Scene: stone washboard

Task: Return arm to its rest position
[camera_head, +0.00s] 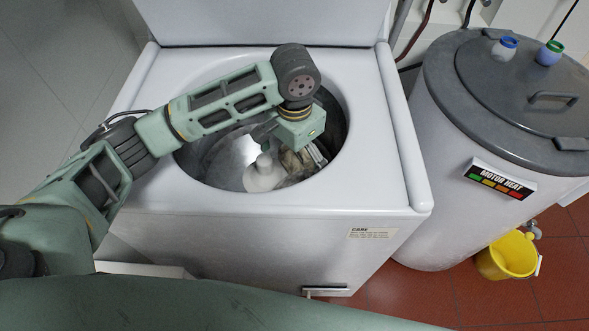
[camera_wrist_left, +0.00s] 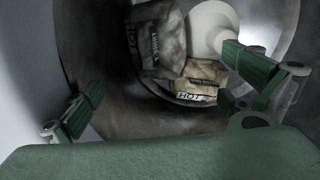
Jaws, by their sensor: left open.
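My left arm comes in from the left in the head view and reaches over the open top of a white washing machine (camera_head: 300,228). My left gripper (camera_head: 268,136) is at the tub opening, partly hidden by its own wrist. In the left wrist view the left gripper (camera_wrist_left: 165,110) has its two green fingers spread wide apart, with nothing between them. It points down into the round metal tub (camera_wrist_left: 130,110). My right gripper does not show in either view.
Folded cloth-like items (camera_head: 292,165) lie in the tub beside a white central post (camera_head: 264,172). The raised lid (camera_head: 260,22) stands behind. A grey-topped drum (camera_head: 440,150) stands at right, with two small capped bottles on it. A yellow bucket (camera_head: 508,256) sits on the red floor.

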